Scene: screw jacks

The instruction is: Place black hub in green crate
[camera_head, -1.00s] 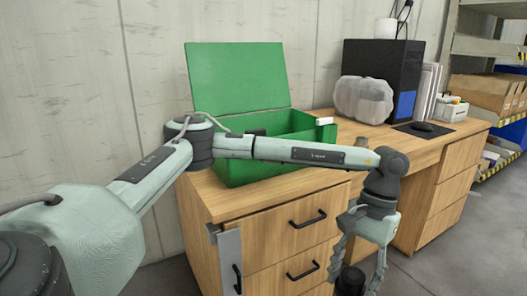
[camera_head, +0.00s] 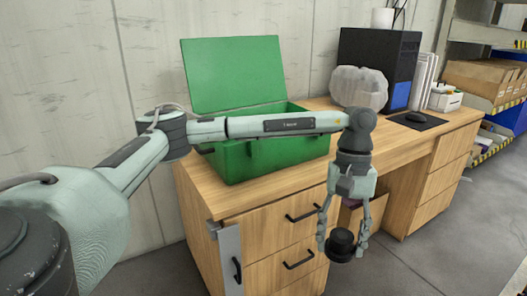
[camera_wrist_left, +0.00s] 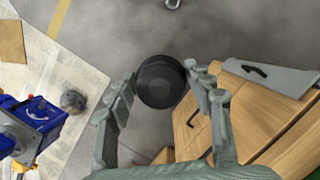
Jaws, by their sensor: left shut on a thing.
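The black hub (camera_head: 340,244) is a small round dark piece held between the fingertips of my left gripper (camera_head: 342,238). It hangs in the air in front of the desk drawers, below the desk top's height. In the left wrist view, the round black hub (camera_wrist_left: 161,81) sits between the two fingers of the left gripper (camera_wrist_left: 160,88). The green crate (camera_head: 265,155) stands on the desk with its lid raised and open at the back. My left forearm passes in front of the crate's rim. My right gripper is in neither view.
The wooden desk (camera_head: 400,152) has drawers with black handles. Shelving (camera_head: 490,75) stands farther right. Free floor lies in front of the desk.

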